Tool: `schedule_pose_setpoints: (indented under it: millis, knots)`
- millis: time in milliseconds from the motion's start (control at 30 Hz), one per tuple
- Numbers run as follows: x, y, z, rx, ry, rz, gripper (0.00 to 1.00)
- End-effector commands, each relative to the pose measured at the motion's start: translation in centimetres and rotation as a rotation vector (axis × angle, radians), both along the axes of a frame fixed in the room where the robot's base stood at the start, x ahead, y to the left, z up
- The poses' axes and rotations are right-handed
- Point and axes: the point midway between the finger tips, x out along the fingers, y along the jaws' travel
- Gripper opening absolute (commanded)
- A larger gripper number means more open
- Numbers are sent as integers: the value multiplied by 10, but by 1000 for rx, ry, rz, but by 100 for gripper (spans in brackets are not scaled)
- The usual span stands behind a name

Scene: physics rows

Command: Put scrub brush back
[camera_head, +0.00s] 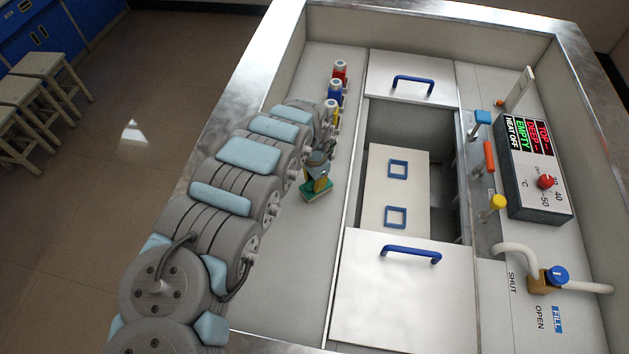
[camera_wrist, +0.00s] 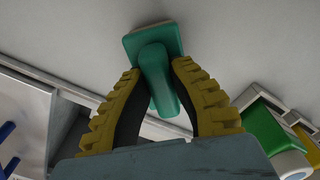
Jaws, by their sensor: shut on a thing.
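The scrub brush is green, with a flat pale-edged head and a rounded handle. In the head view the brush (camera_head: 314,194) shows below my gripper (camera_head: 319,178), over the light counter strip left of the basin. In the wrist view my gripper (camera_wrist: 158,72) has its two yellow ribbed fingers on either side of the handle of the brush (camera_wrist: 153,50), shut on it. The brush head points away from the wrist, close to a light surface. I cannot tell if it touches. The bristles are hidden.
Bottles with red (camera_head: 339,72), blue (camera_head: 335,92) and yellow (camera_head: 331,112) parts stand in a row beyond my gripper. A basin with blue-handled lids (camera_head: 400,290) lies right, then valves and a control box (camera_head: 530,175).

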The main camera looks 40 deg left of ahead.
Motion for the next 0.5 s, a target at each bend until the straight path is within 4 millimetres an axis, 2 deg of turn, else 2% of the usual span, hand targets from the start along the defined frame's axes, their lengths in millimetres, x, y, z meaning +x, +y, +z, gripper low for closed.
schedule_pose_setpoints:
  millis: [67,100,133,167,500]
  knots:
    - [0,-1,-3,-1,0,0,0]
    - [0,0,-2,0,0,0,30]
    - [0,0,-2,0,0,0,39]
    - [0,0,-2,0,0,0,41]
    - [0,0,0,0,0,0,41]
